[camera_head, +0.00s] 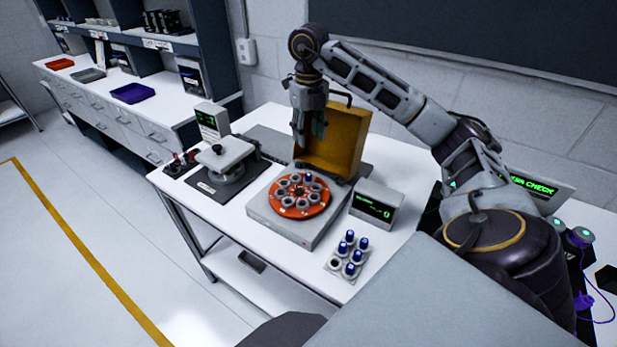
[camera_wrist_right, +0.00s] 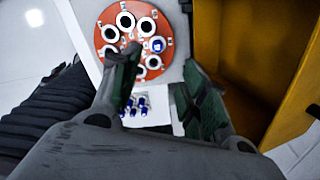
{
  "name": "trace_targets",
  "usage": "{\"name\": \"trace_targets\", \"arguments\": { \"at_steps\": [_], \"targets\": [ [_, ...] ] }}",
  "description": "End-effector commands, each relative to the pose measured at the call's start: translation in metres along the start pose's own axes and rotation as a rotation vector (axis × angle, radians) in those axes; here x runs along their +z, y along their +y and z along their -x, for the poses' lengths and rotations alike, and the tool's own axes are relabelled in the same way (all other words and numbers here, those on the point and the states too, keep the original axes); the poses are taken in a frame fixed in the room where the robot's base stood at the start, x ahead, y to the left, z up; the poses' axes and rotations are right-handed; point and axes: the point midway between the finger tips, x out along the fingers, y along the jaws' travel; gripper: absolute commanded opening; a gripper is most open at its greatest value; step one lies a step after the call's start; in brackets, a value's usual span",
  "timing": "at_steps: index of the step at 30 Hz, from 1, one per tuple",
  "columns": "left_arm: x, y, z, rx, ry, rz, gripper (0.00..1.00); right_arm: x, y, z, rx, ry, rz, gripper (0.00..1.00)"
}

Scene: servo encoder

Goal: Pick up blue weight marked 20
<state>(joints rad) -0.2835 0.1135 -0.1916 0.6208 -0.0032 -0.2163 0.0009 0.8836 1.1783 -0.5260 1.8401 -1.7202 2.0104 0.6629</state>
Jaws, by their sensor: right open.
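Several blue weights (camera_head: 349,270) stand in a small white holder (camera_head: 333,265) near the table's front edge; their markings are too small to read. The holder has an empty hole at its left. One more blue weight (camera_head: 308,178) sits on the orange round plate (camera_head: 285,207); it also shows in the right wrist view (camera_wrist_right: 158,45). My right gripper (camera_head: 311,135) points down above the table's back part, in front of the yellow box and away from the holder. Its fingers (camera_wrist_right: 158,92) are open and empty. In the right wrist view the holder's weights (camera_wrist_right: 133,106) show between the fingers. My left gripper is not in view.
The open yellow box (camera_head: 345,140) stands behind the plate. A grey display unit (camera_head: 377,205) stands between plate and table edge at right. A white press-like device (camera_head: 225,160) is at left. A shelf bench (camera_head: 130,90) stands at the back left.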

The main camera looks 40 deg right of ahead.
Motion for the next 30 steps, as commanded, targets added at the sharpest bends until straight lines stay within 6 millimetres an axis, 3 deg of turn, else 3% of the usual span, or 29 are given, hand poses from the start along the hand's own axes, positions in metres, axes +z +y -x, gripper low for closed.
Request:
{"name": "trace_targets", "arguments": {
  "at_steps": [11,30],
  "targets": [
    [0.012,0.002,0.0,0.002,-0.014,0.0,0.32,0.0,0.0,-0.008,-0.001,0.002,0.0,0.44],
    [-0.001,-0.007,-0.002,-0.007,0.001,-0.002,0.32,-0.001,0.0,-0.071,-0.001,0.002,0.001,0.44]
  ]
}}
